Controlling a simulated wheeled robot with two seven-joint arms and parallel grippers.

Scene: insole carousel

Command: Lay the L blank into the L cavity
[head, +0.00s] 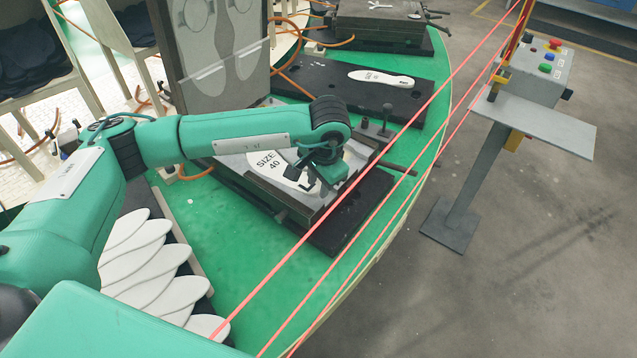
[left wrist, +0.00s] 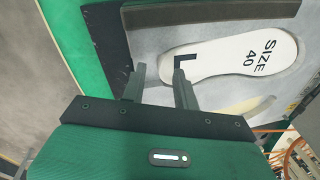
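The L blank (head: 285,170), white and marked "SIZE 40", lies flat on the grey mold (head: 314,207) in the head view. In the left wrist view the L blank (left wrist: 232,57) shows its black L at the heel end; it lies at the cavity, but I cannot tell whether it is fully seated. A second, pale cavity (left wrist: 250,108) shows empty beside it. My left gripper (head: 322,186) is just over the heel end. My right gripper is not in view.
A fan of white blanks (head: 150,260) lies on the green carousel table (head: 240,235). Another black plate (head: 345,92) carries a white insole. An upright grey mold half (head: 215,50) stands behind. Red beams cross beside the arm. A control stand (head: 530,110) stands right.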

